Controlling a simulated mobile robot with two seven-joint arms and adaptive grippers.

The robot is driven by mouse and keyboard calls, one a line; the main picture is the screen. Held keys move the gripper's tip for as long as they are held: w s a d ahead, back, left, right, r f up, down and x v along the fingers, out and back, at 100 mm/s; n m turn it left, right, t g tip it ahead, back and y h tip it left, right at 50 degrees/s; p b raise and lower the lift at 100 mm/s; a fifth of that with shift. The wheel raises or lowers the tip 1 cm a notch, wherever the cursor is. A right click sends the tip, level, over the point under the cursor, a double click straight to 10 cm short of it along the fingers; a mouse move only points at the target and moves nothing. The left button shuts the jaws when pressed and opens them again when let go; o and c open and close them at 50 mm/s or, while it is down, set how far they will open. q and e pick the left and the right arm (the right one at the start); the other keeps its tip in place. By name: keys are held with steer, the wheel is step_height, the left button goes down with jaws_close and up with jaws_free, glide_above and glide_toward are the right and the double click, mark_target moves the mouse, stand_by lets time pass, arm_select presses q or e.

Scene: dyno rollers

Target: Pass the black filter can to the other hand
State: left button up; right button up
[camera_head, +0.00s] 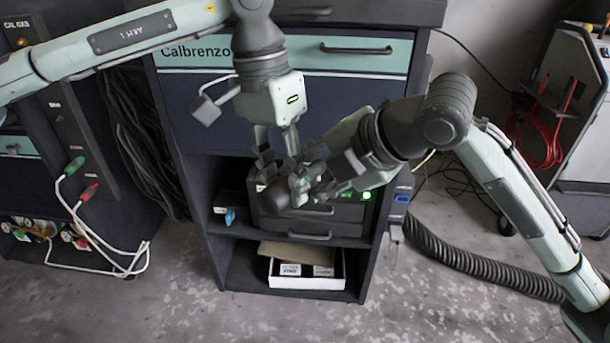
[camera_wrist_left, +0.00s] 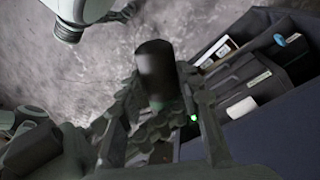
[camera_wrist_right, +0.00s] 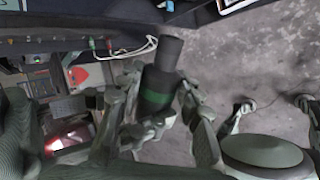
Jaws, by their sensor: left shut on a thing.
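The black filter can (camera_head: 275,196) is held in the air in front of the cabinet's open shelf, with both grippers at it. It is a dark cylinder, also seen in the left wrist view (camera_wrist_left: 155,70) and, with a green band, in the right wrist view (camera_wrist_right: 158,85). My left gripper (camera_head: 288,168) comes down from above and is shut on the can. My right gripper (camera_head: 322,180) reaches in from the right, its fingers on either side of the can. The overlapping fingers hide whether the right one grips it.
A dark drawer unit (camera_head: 350,212) with a green light stands on the shelf just behind the grippers. An open box (camera_head: 308,282) with small cartons is on the bottom shelf. A corrugated hose (camera_head: 470,262) lies right of the cabinet. Cables (camera_head: 75,215) hang at the left.

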steer(key=shift+c, duration=1.2)
arm_select(q)
steer(key=o, duration=1.2)
arm_select(e)
steer(key=shift+c, duration=1)
arm_select(q)
steer(key=shift+o, duration=0.2)
